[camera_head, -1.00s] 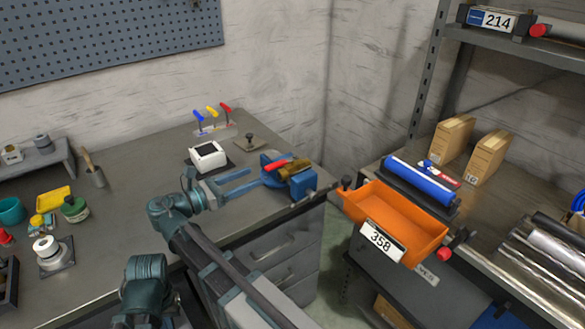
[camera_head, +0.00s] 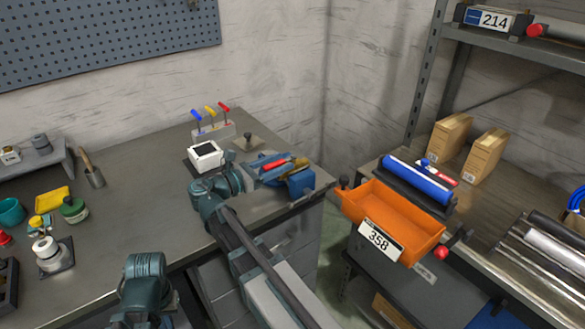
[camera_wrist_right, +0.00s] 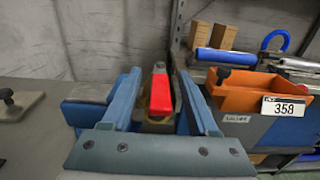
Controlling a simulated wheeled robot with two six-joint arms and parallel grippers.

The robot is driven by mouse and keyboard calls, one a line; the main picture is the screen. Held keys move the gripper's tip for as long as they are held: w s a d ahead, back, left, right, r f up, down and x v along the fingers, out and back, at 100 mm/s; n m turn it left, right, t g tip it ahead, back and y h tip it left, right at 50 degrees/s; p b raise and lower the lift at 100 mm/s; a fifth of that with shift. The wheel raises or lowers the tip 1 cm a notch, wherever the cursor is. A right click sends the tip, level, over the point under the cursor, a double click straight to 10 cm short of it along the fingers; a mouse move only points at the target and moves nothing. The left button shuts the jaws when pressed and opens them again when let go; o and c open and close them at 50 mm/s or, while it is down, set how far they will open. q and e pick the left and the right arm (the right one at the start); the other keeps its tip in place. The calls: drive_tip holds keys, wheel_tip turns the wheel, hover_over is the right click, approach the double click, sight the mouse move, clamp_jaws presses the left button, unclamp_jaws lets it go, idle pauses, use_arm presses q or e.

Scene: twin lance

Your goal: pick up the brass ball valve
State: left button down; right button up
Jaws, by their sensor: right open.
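The brass ball valve (camera_head: 300,162) has a red lever handle and sits at the blue vise (camera_head: 301,183) on the bench's right corner. Its red lever shows upright between the fingers in the right wrist view (camera_wrist_right: 160,92), with some brass below it. My right gripper (camera_head: 268,167) is open, with a finger on each side of the lever in the right wrist view (camera_wrist_right: 158,100). Contact with the valve cannot be told. The valve's lower part is hidden by the gripper. My left gripper is out of view.
A white box with a dark top (camera_head: 206,156) and a stand with blue, yellow and red handles (camera_head: 213,130) are close by on the bench. An orange bin (camera_head: 393,217) labelled 358 is to the right, beyond a gap. The bench's middle is clear.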

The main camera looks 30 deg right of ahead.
drive_tip(key=d, duration=0.2)
drive_tip(key=shift+w+d, duration=0.1)
drive_tip(key=shift+d, duration=0.2)
drive_tip(key=shift+c, duration=0.3)
clamp_jaws()
drive_tip(key=shift+r, duration=0.1)
idle(0.7)
